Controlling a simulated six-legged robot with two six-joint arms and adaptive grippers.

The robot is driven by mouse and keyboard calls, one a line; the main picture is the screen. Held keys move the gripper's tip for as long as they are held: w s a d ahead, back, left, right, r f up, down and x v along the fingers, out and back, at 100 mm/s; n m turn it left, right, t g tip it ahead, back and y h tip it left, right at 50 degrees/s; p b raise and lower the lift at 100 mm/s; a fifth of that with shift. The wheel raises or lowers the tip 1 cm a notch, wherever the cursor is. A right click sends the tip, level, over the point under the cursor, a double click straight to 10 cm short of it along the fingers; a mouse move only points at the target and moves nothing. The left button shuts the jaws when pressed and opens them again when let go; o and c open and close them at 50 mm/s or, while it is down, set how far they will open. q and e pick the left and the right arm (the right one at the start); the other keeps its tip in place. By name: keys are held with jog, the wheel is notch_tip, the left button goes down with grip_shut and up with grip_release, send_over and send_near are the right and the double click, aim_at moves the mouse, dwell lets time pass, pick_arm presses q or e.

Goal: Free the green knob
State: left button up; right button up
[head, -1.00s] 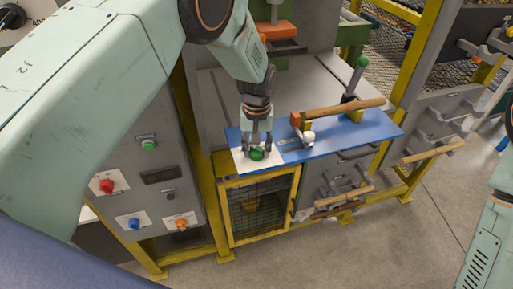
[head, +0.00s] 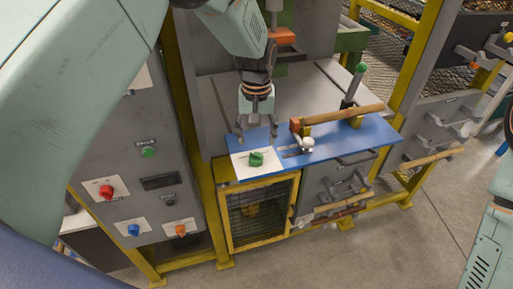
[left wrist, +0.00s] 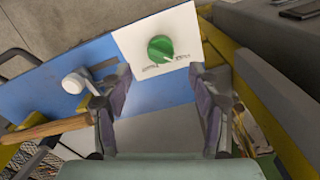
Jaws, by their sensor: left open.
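The green knob (head: 256,159) sits on a white plate (head: 270,171) at the left end of the blue panel (head: 350,140). In the left wrist view the green knob (left wrist: 160,48) shows whole on the white plate (left wrist: 186,25), with nothing touching it. My left gripper (head: 257,138) is open and empty, behind the knob and apart from it in the head view. In the left wrist view its two fingers (left wrist: 160,85) are spread, with the knob beyond the tips. At the right edge only a part of my right arm shows; its gripper is out of view.
A white-knobbed slider (head: 308,145) and a wooden bar (head: 345,113) are on the panel to the right. A grey cabinet with a red button (head: 107,191) is at the left. A yellow mesh cage (head: 262,215) is below.

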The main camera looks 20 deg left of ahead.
aim_at(256, 155)
pick_arm(q)
notch_tip(256, 155, up, 5)
jog(key=shift+f, duration=0.1)
dwell(0.7)
